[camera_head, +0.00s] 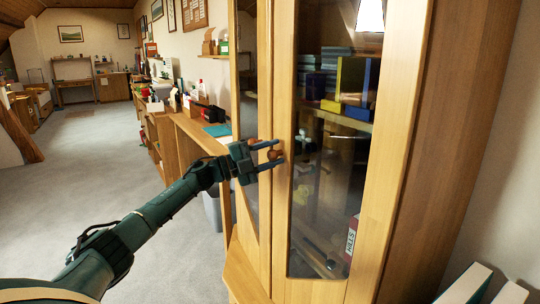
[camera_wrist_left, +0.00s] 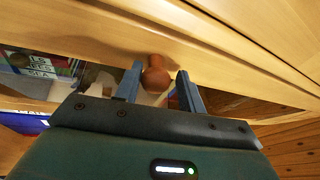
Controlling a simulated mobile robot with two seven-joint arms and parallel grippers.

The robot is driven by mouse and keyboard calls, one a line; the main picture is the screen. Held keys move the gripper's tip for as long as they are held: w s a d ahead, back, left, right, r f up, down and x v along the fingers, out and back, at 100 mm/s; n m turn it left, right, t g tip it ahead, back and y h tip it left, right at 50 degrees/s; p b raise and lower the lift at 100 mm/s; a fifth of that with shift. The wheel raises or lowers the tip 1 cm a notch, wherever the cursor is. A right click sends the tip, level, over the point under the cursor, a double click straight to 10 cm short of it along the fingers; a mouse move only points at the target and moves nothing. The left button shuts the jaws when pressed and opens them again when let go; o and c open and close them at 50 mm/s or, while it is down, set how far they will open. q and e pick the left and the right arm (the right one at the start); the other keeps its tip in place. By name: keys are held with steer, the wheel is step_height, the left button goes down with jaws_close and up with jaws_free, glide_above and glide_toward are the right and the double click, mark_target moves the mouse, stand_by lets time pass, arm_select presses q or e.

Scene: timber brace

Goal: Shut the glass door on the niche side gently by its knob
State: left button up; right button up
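The wooden cabinet has two glass doors: a narrow-looking left one (camera_head: 251,100) and a wider-looking right one (camera_head: 385,170), their wooden stiles meeting near the picture's middle. A round brown knob (camera_head: 273,154) is at that meeting line; I cannot tell which stile bears it, nor whether either door stands slightly ajar. My left gripper (camera_head: 279,153) reaches the knob from the left, with a finger above and below it. In the left wrist view the knob (camera_wrist_left: 155,77) sits between the spread fingers (camera_wrist_left: 160,88), with a gap visible at the right finger. My right gripper is out of view.
Books and boxes (camera_head: 350,80) stand on a shelf behind the right glass. A long wooden workbench (camera_head: 195,127) with small items runs along the wall left of the cabinet. Grey carpet (camera_head: 90,180) is open at the left. White panels (camera_head: 468,284) stand at lower right.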

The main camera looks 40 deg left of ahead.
arm_select(q)
steer(key=shift+o, duration=1.2)
steer(key=shift+w+r, duration=0.15)
steer(key=shift+r, duration=0.05)
steer(key=shift+f, duration=0.1)
steer(key=shift+d, duration=0.1)
steer(key=shift+f, duration=0.1)
steer(key=shift+s+a+f, duration=0.2)
steer(key=shift+s+f, duration=0.05)
steer(key=shift+f, duration=0.1)
steer(key=v, duration=1.2)
steer(key=shift+s+a+r+b, duration=0.2)
steer(key=shift+s+r+b, duration=0.15)
steer(key=shift+s, duration=0.1)
